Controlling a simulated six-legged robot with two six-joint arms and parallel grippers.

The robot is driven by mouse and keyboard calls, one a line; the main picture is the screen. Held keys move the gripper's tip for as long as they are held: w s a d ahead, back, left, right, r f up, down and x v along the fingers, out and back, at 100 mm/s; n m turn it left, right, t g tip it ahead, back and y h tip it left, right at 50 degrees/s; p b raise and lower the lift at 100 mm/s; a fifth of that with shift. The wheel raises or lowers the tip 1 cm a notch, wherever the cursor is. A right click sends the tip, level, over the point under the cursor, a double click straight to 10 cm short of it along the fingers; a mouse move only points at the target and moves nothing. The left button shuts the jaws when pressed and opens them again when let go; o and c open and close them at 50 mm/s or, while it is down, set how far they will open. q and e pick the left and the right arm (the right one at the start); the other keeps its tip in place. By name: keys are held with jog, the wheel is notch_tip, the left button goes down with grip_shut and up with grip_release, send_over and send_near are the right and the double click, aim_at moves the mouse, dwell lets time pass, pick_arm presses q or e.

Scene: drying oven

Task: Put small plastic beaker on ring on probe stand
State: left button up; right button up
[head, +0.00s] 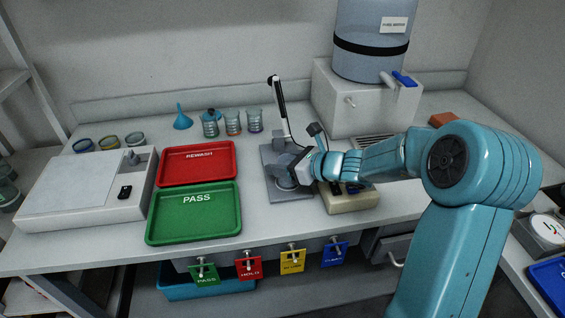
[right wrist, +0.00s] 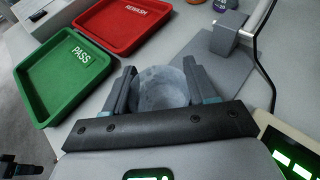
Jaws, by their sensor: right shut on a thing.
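My right gripper (head: 290,169) is shut on a small translucent plastic beaker (right wrist: 163,88). The right wrist view shows the beaker between the two fingers (right wrist: 162,92). The probe stand's grey base plate (head: 290,194) lies under and around the gripper in the head view, and its post with a dark probe (head: 279,97) leans up behind. The right wrist view shows the plate (right wrist: 218,66) and the stand's block (right wrist: 227,30) just beyond the beaker. I cannot make out the ring, nor whether the beaker touches the stand.
A red REWASH tray (head: 198,164) and a green PASS tray (head: 194,214) lie left of the stand. Several beakers (head: 232,122) and a blue funnel (head: 182,118) stand behind. A beige device (head: 349,203) sits close on the right. A water tank (head: 371,40) stands at the back right.

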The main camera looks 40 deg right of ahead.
jog(key=o, duration=1.1)
jog(key=shift+f, duration=0.1)
jog(key=shift+r+p, duration=0.3)
jog(key=v, duration=1.2)
jog(key=shift+f+p, duration=0.15)
jog(key=shift+p, duration=0.2)
jog(key=shift+s+d, duration=0.1)
